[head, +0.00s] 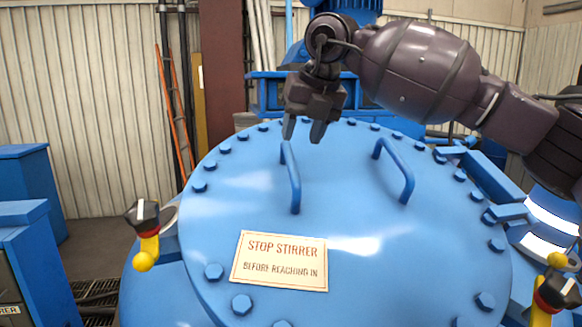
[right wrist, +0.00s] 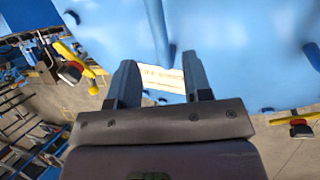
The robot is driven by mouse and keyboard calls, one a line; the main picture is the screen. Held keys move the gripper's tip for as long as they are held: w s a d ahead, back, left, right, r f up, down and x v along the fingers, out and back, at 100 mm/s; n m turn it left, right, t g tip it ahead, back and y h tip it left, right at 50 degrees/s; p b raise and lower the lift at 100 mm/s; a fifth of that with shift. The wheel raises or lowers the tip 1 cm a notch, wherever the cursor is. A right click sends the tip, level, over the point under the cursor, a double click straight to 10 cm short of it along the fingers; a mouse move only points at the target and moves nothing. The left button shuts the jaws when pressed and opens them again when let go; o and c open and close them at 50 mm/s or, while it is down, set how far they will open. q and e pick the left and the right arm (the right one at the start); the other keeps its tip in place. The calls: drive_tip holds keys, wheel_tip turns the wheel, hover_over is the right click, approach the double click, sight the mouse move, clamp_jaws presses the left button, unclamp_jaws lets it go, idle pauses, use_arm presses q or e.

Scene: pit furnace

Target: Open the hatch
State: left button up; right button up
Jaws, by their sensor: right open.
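The hatch is a large round blue lid (head: 350,235) with bolts around its rim, and it looks closed. Two blue bar handles stand on it, a left handle (head: 291,178) and a right handle (head: 395,170). My right gripper (head: 303,131) is open and points down by the upper end of the left handle; whether it touches is unclear. In the right wrist view a blue handle (right wrist: 157,28) shows beyond the open, empty fingers (right wrist: 160,78). My left gripper is not in view.
A stop-stirrer sign (head: 279,261) is on the lid. Yellow clamps with black knobs stand at the lid's left (head: 148,245) and right (head: 545,305). A blue hinge-like bracket (head: 505,213) is at the right rim. A blue cabinet (head: 35,255) stands at left.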

sight(292, 160)
drive_tip(key=b+x, duration=0.1)
drive_tip(key=x, duration=0.7)
clamp_jaws()
